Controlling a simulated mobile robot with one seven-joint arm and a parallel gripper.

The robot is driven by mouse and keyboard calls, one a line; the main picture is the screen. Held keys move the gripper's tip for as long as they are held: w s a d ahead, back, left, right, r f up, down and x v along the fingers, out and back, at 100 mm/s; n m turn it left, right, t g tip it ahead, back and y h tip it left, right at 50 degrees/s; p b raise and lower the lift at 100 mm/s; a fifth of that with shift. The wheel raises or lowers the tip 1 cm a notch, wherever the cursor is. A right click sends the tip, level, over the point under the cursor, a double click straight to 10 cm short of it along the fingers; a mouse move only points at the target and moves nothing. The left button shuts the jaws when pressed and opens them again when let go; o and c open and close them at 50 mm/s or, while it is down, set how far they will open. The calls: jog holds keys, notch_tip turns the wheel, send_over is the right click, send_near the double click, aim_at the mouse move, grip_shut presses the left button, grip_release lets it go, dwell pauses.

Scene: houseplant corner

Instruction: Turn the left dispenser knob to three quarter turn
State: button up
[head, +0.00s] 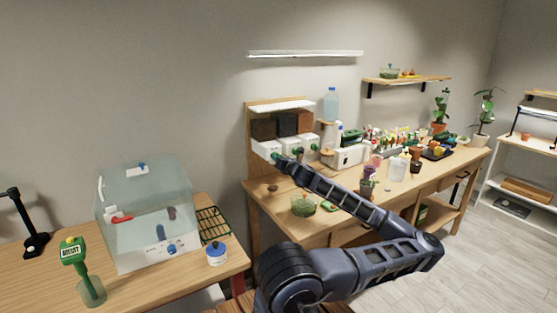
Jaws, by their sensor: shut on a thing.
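The dispenser (288,122) is a wooden-backed unit on the bench against the wall, with dark and brown bins above white fronts. Its left white front (263,146) is at the left end of the row. My gripper (276,157) is at that left front, at the place of the left knob, and is shut on it. The left knob is mostly hidden by my gripper, and its turn angle is too small to read. Another green knob (300,151) shows to the right, apart from my gripper.
A green glass bowl (303,206) and a small brown dish (272,188) lie on the bench below my arm. A clear propagator box (148,215) stands on the left table. Small bottles and plants crowd the bench to the right.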

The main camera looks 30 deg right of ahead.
jog(key=m, duration=1.2)
jog(key=shift+m, duration=0.3)
dwell(0.4)
jog(key=o, duration=1)
jog(key=shift+s, duration=5.4)
